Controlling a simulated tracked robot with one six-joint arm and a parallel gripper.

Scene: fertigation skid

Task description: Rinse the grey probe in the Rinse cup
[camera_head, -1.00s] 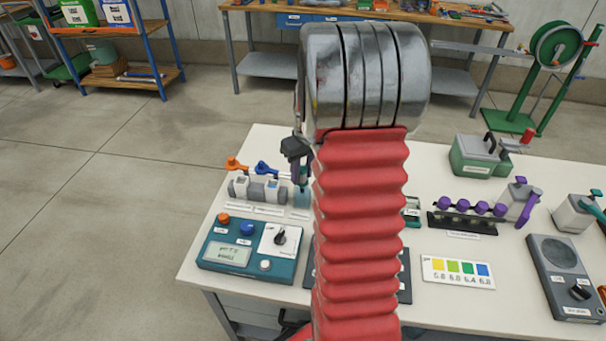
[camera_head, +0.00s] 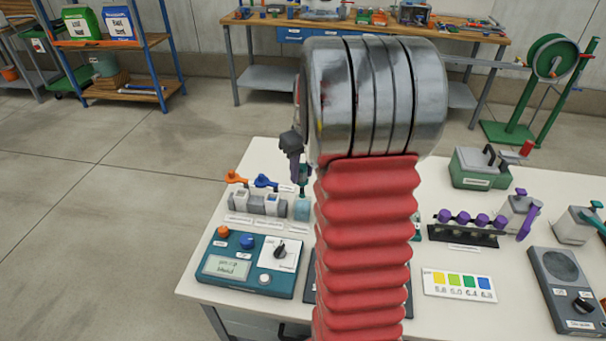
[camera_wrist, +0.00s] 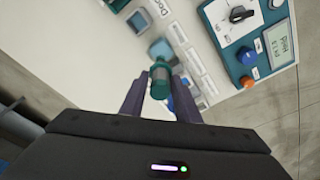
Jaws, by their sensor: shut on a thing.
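My gripper (camera_wrist: 155,82) is shut on the probe (camera_wrist: 160,85), which shows dark teal between the purple-grey fingers in the wrist view. In the head view my gripper (camera_head: 298,176) is left of my red arm, with the probe (camera_head: 303,184) pointing down from it. A pale blue see-through cup (camera_head: 302,209), likely the Rinse cup, stands on the white bench directly below; it also shows beyond the fingers in the wrist view (camera_wrist: 160,48). The probe's tip is hard to make out, so I cannot tell whether it is inside the cup.
A holder (camera_head: 243,206) with orange-handled (camera_head: 236,178) and blue-handled (camera_head: 265,182) pieces stands left of the cup. A teal meter (camera_head: 250,262) lies in front. A rack of purple-capped vials (camera_head: 463,233) is at right. My arm hides the bench middle.

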